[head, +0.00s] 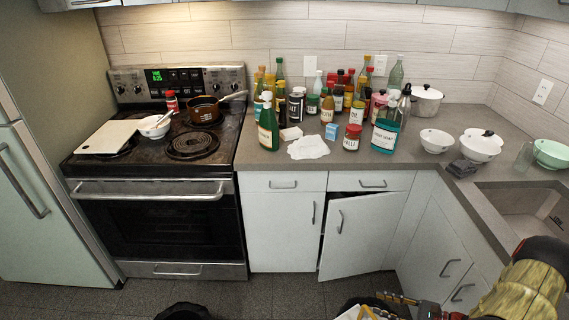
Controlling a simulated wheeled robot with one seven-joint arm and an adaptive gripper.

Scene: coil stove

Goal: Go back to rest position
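My arm comes in at the bottom right corner. My gripper (398,304) is low at the bottom edge, in front of the lower cabinets and away from the counter. It is small and partly cut off, so I cannot tell whether it is open or shut. A small white and yellow thing (362,313) shows beside it at the bottom edge; I cannot tell what it is or whether it is held.
One cabinet door (358,236) under the counter (262,160) stands ajar. Many bottles crowd the counter. The sink (530,205) is at right. Floor (270,292) ahead is clear.

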